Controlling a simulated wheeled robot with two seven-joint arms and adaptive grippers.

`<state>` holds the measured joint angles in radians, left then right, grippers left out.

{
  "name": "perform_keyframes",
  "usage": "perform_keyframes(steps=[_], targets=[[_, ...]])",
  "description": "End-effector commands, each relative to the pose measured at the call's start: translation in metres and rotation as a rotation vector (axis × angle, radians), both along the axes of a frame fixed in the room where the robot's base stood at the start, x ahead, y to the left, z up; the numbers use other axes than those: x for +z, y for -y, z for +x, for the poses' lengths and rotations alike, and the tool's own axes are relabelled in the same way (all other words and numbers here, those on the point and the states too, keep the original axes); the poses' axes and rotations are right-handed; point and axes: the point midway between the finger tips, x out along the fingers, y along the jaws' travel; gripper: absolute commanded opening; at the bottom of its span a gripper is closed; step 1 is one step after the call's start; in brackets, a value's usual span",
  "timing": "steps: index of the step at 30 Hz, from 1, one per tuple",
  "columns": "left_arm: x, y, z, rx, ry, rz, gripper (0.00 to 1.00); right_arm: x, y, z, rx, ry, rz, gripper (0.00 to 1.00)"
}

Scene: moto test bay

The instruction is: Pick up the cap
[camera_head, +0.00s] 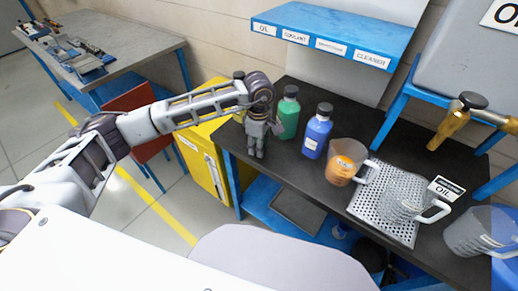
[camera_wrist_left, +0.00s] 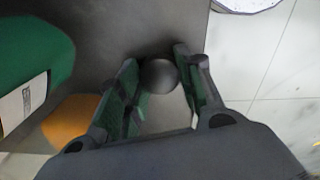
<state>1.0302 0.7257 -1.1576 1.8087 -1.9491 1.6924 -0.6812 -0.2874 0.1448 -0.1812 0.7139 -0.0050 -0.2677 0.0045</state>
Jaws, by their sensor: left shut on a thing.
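My left gripper (camera_head: 257,153) points down at the left end of the dark bench, just left of the green bottle (camera_head: 288,115). In the left wrist view its two fingers (camera_wrist_left: 157,72) are closed around a dark round cap (camera_wrist_left: 159,77), which sits between the fingertips. In the head view the cap is hidden by the gripper. The green bottle also shows at the left of the wrist view (camera_wrist_left: 32,65), apart from the fingers. My right gripper is not in view.
A blue bottle (camera_head: 317,132), an orange-filled jug (camera_head: 345,162) and a clear jug (camera_head: 403,195) on a perforated tray (camera_head: 370,203) stand to the right. A blue labelled shelf (camera_head: 330,38) overhangs the back. A yellow cabinet (camera_head: 203,160) stands left of the bench.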

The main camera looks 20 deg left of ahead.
Motion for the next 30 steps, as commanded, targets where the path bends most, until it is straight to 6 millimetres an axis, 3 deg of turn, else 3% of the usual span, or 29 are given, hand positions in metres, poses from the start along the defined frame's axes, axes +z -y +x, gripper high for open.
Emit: perform_keyframes(steps=[14, 20, 30], targets=[[0.006, 0.000, 0.000, 0.000, 0.002, 0.000, 0.27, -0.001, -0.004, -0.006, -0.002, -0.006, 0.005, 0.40], [0.025, 0.000, 0.001, -0.001, 0.003, 0.000, 0.27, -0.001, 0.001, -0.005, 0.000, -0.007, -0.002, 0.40], [0.075, 0.000, 0.001, 0.000, 0.003, 0.000, 0.27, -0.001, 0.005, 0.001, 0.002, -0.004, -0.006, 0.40]])
